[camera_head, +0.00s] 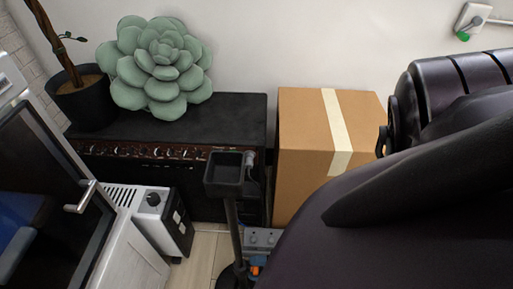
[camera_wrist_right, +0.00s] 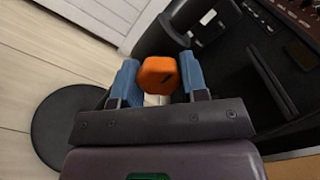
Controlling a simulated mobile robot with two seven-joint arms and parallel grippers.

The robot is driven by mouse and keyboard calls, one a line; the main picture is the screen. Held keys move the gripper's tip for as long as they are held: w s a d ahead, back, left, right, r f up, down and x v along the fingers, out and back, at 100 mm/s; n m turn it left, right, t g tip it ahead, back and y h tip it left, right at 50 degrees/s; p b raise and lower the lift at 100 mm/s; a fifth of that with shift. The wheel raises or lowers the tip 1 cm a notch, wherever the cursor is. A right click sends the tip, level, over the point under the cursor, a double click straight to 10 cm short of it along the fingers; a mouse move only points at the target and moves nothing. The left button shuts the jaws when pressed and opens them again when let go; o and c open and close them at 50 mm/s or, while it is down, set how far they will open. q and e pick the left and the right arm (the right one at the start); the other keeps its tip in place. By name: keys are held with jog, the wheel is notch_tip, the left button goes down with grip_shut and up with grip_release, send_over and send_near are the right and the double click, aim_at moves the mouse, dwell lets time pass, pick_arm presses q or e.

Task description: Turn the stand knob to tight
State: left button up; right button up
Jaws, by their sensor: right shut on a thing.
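The stand (camera_head: 233,232) has a dark pole with a small black tray (camera_head: 224,172) on top. Its round black base also shows in the right wrist view (camera_wrist_right: 62,132). The orange stand knob (camera_wrist_right: 158,74) sits between the blue fingers of my right gripper (camera_wrist_right: 158,82), which is shut on it. A dark mark shows on the knob's face. In the head view, the right gripper (camera_head: 256,261) is low beside the pole, with a bit of the orange knob (camera_head: 255,270) showing. My left gripper is not in view.
A black amplifier (camera_head: 240,118) with a succulent plant (camera_head: 160,65) and a potted plant (camera_head: 85,102) stands behind the stand. A cardboard box (camera_head: 300,150) is to its right. A white cabinet (camera_head: 130,262) and a small black-and-white unit (camera_head: 165,222) are to the left. My dark arm covers the lower right.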

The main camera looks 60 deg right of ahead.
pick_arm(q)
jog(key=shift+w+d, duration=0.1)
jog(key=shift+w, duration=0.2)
pick_arm(e)
jog(key=shift+s+m, duration=0.15)
jog(key=shift+m, duration=0.35)
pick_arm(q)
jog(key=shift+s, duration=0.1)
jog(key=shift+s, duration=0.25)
pick_arm(e)
jog(key=o, duration=0.9)
jog(key=shift+o, duration=0.2)
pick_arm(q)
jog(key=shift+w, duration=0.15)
pick_arm(e)
jog(key=v, duration=1)
jog(key=shift+s+d, duration=0.15)
jog(key=shift+s, duration=0.15)
jog(key=shift+f, duration=0.1)
